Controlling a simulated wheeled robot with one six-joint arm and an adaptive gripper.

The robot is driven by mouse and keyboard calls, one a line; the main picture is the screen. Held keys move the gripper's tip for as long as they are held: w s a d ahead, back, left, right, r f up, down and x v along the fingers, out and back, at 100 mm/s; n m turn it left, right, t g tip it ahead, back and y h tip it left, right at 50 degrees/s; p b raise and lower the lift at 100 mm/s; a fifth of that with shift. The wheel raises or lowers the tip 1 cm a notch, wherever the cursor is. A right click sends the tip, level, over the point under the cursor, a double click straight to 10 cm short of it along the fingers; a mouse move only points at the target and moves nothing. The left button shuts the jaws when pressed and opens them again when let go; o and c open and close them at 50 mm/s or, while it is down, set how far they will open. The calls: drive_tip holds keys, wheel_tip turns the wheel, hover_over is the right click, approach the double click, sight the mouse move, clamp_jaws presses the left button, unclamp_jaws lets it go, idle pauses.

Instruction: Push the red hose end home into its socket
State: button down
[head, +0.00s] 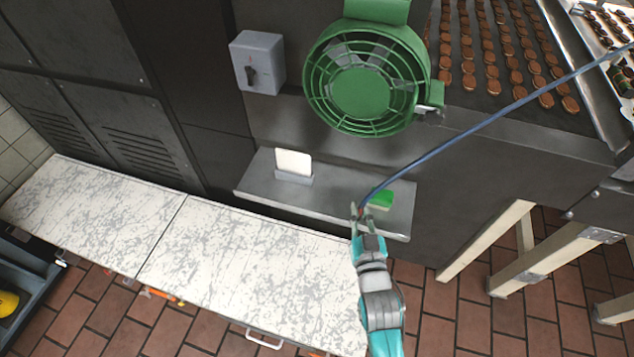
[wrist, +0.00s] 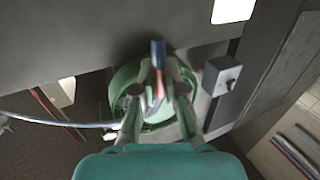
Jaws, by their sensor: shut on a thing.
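My gripper (head: 359,213) is shut on the end of a blue hose (head: 455,138), above the right part of the grey shelf. In the wrist view, the red hose end (wrist: 160,86) sits between the two fingers of my gripper (wrist: 158,72), with a blue piece (wrist: 157,50) at its tip. In the head view only a little red shows at the fingers. The hose runs up to the right in the head view. I cannot make out the socket in either view, nor whether the hose end touches anything.
The grey shelf (head: 335,203) bears a green block (head: 381,199) close beside my gripper and a white card (head: 293,162) in a holder. A green caged fan (head: 362,90) and a grey switch box (head: 257,62) are above. A white speckled counter (head: 225,265) lies left.

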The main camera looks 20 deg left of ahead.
drive_tip(key=w+a+f, duration=0.1)
drive_tip(key=w, duration=0.2)
drive_tip(key=w+a+f, duration=0.1)
drive_tip(key=w+f, duration=0.1)
drive_tip(key=w, duration=0.1)
drive_tip(key=w+a+f, duration=0.2)
drive_tip(key=w, duration=0.2)
drive_tip(key=shift+w+f, duration=0.1)
drive_tip(key=shift+f, duration=0.15)
drive_tip(key=shift+w+a+f, duration=0.25)
drive_tip(key=shift+w+f, duration=0.35)
drive_tip(key=shift+w, duration=0.05)
drive_tip(key=shift+w+a+f, duration=0.2)
drive_tip(key=shift+w+f, duration=0.35)
drive_tip(key=shift+w, duration=0.1)
drive_tip(key=shift+f, duration=0.1)
drive_tip(key=c, duration=1.2)
unclamp_jaws()
drive_tip(key=shift+s, duration=0.1)
drive_tip(key=v, duration=1.2)
